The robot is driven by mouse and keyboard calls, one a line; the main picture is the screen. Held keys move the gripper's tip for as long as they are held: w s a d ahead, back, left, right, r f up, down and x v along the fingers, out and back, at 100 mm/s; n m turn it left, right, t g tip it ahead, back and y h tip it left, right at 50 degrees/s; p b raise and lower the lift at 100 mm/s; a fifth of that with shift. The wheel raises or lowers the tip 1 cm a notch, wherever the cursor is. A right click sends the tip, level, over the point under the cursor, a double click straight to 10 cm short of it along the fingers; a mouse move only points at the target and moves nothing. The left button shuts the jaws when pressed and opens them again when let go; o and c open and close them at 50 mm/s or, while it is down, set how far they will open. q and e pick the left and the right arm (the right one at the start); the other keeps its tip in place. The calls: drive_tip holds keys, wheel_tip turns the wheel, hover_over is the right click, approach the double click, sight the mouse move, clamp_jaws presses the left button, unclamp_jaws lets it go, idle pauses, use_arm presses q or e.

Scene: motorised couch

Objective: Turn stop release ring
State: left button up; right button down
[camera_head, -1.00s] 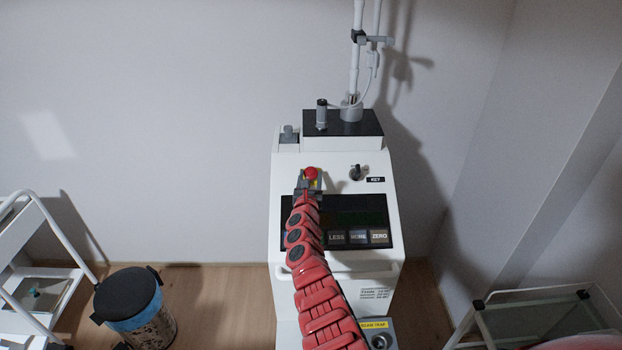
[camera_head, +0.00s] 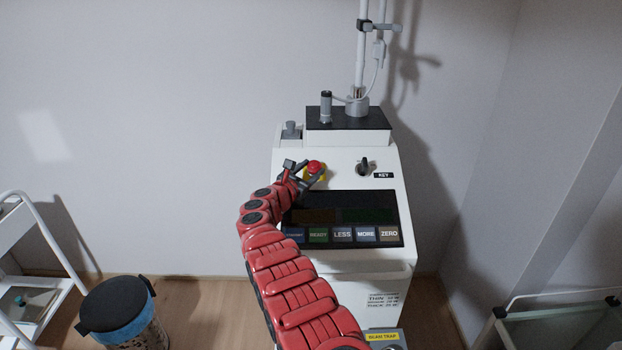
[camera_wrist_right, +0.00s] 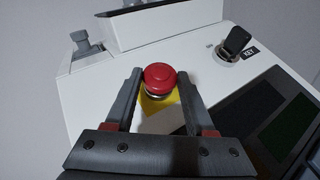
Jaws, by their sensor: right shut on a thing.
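The red stop button (camera_head: 314,166) sits on a yellow plate (camera_head: 320,179) on the upper left of the white machine's sloped top. In the right wrist view the red cap (camera_wrist_right: 160,77) stands between my two fingertips, with a metallic ring (camera_wrist_right: 158,95) just under it. My right gripper (camera_head: 309,172) reaches in from the front left; it also shows in the wrist view (camera_wrist_right: 159,76). Its dark fingers are shut on the stop release ring, one on each side. The finger contact itself is hard to see. My left gripper is not in view.
A black key switch (camera_head: 364,167) is right of the button. A display panel with several labelled keys (camera_head: 342,233) lies below. A black-topped box (camera_head: 348,132) with a pole stands behind. A lidded bin (camera_head: 115,303) and white cart (camera_head: 40,275) are at left.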

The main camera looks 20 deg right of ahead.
idle(0.5)
drive_tip(key=shift+c, duration=1.3)
unclamp_jaws()
drive_tip(key=shift+a, duration=0.15)
drive_tip(key=shift+s+a+p, duration=0.3)
drive_tip(key=shift+a+p, duration=0.15)
drive_tip(key=shift+a, duration=0.05)
drive_tip(key=p+v, duration=0.1)
drive_tip(key=v, duration=0.3)
drive_tip(key=shift+s+a, duration=0.2)
drive_tip(key=shift+s, duration=0.1)
drive_tip(key=v, duration=1.1)
drive_tip(key=shift+s, duration=0.2)
